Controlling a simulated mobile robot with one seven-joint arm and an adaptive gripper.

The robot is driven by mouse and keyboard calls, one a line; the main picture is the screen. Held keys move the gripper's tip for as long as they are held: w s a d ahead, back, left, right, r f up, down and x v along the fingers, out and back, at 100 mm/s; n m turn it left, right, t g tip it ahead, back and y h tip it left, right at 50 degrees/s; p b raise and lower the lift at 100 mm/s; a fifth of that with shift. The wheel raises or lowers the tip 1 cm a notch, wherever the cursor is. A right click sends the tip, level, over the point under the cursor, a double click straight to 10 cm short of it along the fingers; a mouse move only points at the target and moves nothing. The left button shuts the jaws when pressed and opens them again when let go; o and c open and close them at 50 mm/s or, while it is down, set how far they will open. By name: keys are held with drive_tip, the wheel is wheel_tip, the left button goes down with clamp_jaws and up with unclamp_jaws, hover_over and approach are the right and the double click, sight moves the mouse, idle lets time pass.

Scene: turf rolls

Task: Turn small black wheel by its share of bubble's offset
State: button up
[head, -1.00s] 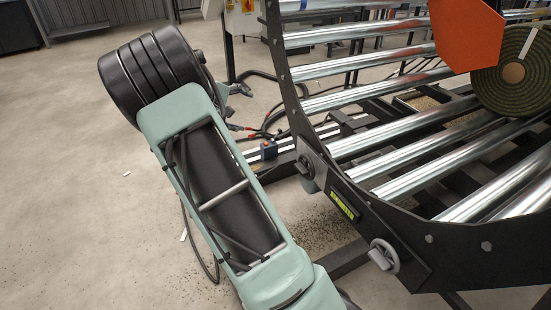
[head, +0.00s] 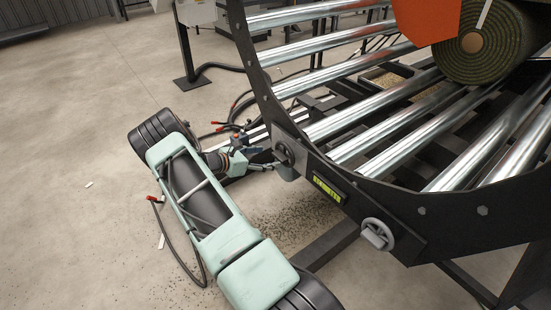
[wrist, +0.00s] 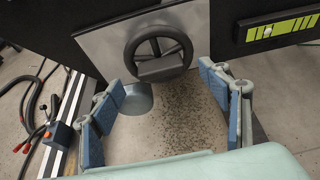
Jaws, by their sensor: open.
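The small black wheel (wrist: 183,45) is upright on a grey plate in the wrist view, with a crossbar in its rim. In the head view the wheel (head: 284,153) sits on the black side frame, left of the level. The level's yellow-green vial (wrist: 280,30) is at the wrist view's upper right; a pale bubble lies towards its left part. It also shows in the head view (head: 328,189), too small to read. My gripper (wrist: 155,92) is open and empty, its blue-padded fingers spread below the wheel, apart from it in the picture. The gripper (head: 262,163) points at the wheel.
A larger grey handwheel (head: 377,234) is lower right on the same black frame (head: 410,225). A grey cup-like part (wrist: 136,99) hangs below the small wheel. Cables (wrist: 38,125) lie at left. A turf roll (head: 490,45) rests on the rollers behind.

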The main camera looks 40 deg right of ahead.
sight(279, 156)
drive_tip(key=b+x, duration=0.1)
drive_tip(key=x, duration=0.4)
drive_tip(key=shift+d+f, duration=0.2)
drive_tip(key=shift+d, duration=0.05)
drive_tip(key=c, duration=1.2)
